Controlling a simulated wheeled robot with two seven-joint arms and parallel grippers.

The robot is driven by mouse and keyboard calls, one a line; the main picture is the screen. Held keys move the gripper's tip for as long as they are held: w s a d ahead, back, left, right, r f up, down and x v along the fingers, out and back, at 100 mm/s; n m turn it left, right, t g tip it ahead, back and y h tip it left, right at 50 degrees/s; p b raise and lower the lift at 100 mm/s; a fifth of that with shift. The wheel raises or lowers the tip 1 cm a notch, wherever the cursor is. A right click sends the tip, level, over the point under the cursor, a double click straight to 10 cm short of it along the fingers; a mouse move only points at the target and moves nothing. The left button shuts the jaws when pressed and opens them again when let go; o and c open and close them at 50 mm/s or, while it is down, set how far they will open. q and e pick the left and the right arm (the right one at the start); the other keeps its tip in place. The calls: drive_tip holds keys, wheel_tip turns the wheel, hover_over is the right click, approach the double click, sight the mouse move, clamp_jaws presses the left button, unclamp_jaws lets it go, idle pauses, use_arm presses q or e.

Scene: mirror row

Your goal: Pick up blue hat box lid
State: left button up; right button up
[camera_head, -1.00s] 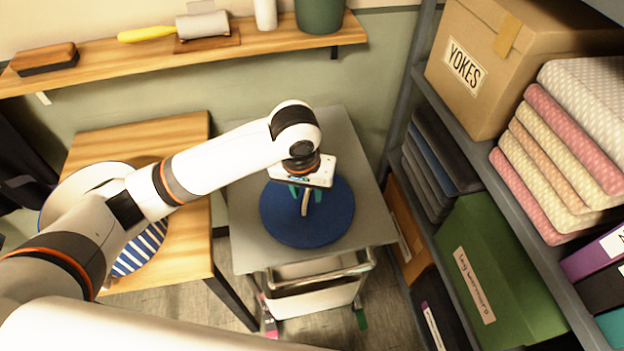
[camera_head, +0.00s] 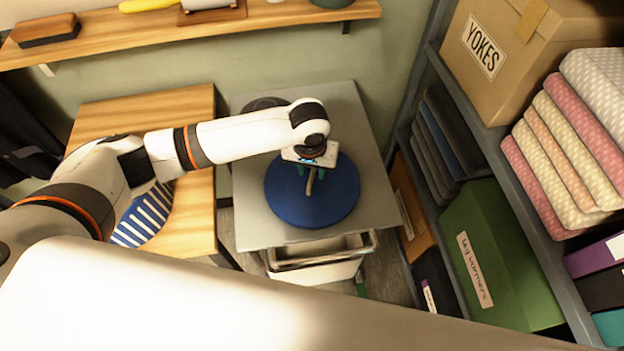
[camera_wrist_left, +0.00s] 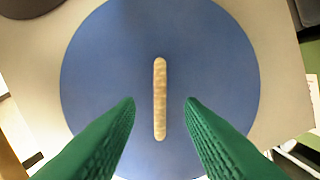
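The blue hat box lid (camera_head: 335,205) is a round blue disc lying on the grey top of a cart. A narrow tan handle strip stands at its middle; it also shows in the left wrist view, where the lid (camera_wrist_left: 100,70) fills most of the picture and the tan handle (camera_wrist_left: 160,98) runs upright. My left gripper (camera_head: 309,182) is over the lid with its green fingers pointing down. In the left wrist view the left gripper (camera_wrist_left: 160,110) is open, one finger on each side of the handle with gaps between. Whether the fingertips reach handle height is hard to tell. My right gripper is not in view.
The grey cart top (camera_head: 255,215) has bare room around the lid. A dark round object (camera_head: 265,104) sits behind my left arm. A wooden table (camera_head: 195,220) stands left, shelving with a green box (camera_head: 505,260) and a cardboard box (camera_head: 500,60) right.

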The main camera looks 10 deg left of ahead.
use_arm(q)
wheel_tip(320, 180, down, 2)
drive_tip(key=shift+w+f, duration=0.1)
drive_tip(key=shift+w, duration=0.05)
drive_tip(key=shift+f, duration=0.15)
clamp_jaws()
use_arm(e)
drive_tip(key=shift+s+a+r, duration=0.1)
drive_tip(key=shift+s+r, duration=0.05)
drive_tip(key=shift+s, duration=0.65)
